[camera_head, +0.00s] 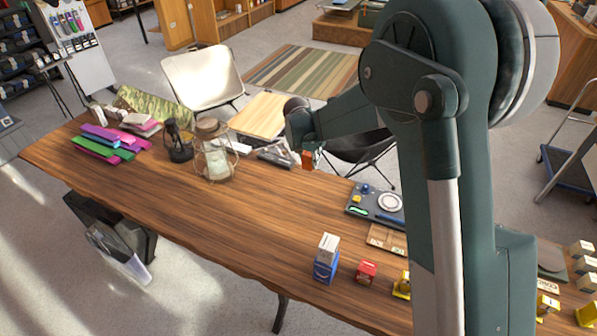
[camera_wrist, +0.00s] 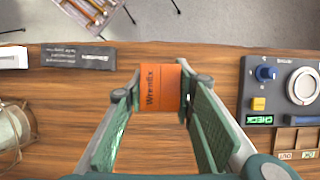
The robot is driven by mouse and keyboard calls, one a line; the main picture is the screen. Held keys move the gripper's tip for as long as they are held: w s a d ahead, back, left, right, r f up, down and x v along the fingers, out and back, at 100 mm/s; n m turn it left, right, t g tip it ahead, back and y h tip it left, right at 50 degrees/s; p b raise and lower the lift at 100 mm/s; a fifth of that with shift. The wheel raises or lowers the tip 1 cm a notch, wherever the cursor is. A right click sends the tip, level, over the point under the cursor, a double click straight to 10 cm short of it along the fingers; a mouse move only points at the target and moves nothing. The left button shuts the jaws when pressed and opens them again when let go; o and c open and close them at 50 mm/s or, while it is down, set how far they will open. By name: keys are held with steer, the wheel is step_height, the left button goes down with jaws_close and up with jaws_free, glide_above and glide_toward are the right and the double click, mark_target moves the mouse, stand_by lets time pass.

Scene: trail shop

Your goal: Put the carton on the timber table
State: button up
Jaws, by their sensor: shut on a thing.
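An orange carton (camera_wrist: 160,90) with dark lettering is between the two fingers of my gripper (camera_wrist: 160,94), which is shut on it. In the head view the carton (camera_head: 308,160) shows as a small orange patch below my gripper (camera_head: 303,152). It is near the far edge of the long brown timber table (camera_head: 200,235); I cannot tell how high it is above the top. The same table (camera_wrist: 80,80) fills much of the wrist view. A smaller pale wooden table (camera_head: 262,115) stands beyond it.
A dark control panel (camera_wrist: 285,90) is at right. Small boxes, including a blue one (camera_head: 326,265), stand nearer. The table's middle is bare.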

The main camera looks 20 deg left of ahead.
mark_target(309, 167)
steer(key=shift+f, duration=2.35)
steer(key=shift+f+b, duration=0.45)
steer(key=shift+f, duration=1.4)
steer(key=shift+f, duration=0.2)
steer(key=o, duration=0.9)
steer(key=shift+r, duration=0.15)
steer(key=shift+p+v, duration=0.65)
steer(key=shift+v, duration=5.4)
